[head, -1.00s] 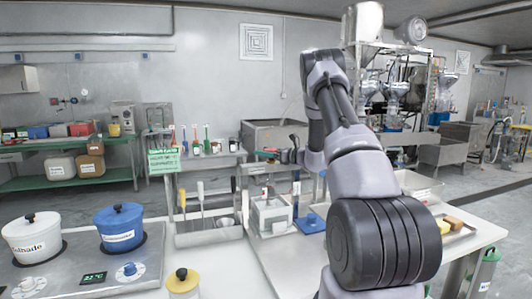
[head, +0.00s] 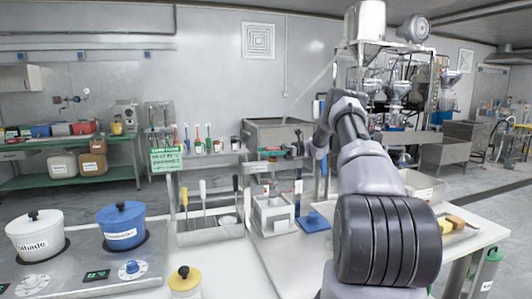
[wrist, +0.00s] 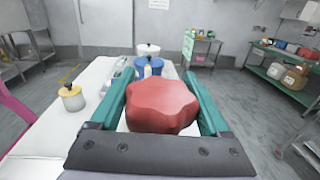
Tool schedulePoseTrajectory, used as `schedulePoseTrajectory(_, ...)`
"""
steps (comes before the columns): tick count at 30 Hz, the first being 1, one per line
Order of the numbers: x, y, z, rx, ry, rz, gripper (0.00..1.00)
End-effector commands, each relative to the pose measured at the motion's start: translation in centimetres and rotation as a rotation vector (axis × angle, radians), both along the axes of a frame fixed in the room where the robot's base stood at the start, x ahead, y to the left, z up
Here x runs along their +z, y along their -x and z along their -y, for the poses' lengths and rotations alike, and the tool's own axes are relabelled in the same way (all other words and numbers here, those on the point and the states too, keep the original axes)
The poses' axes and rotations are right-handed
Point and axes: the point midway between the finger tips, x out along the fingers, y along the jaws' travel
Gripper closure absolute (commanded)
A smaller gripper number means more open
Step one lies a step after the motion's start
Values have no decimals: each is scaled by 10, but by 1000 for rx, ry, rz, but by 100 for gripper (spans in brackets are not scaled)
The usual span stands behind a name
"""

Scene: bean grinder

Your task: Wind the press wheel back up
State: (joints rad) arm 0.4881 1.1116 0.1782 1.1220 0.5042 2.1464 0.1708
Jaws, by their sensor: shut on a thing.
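A red lobed wheel (wrist: 162,106), which I take to be the press wheel, fills the middle of the wrist view. My gripper (wrist: 160,82) has its two green fingers along opposite sides of it and is shut on it. The wheel hides what lies directly beneath it, so the press body does not show in the wrist view. In the head view my arm reaches over the right part of the white table, and I cannot make out the wheel or fingertips clearly there.
A blue pot (head: 121,227) and a white pot (head: 35,236) stand on the hob at the left. A yellow-lidded jar (head: 184,281) stands at the front.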

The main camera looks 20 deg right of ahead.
Motion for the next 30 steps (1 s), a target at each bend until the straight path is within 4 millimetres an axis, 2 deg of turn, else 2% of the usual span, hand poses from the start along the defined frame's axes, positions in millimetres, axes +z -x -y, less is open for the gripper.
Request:
schedulePoseTrajectory(20, 1, 2, 0, 65, -2, 2, 76)
schedulePoseTrajectory(21, 1, 2, 0, 65, -2, 2, 13)
schedulePoseTrajectory(22, 1, 2, 0, 65, -2, 2, 1)
schedulePoseTrajectory(30, 1, 2, 1, 65, -1, 1, 0)
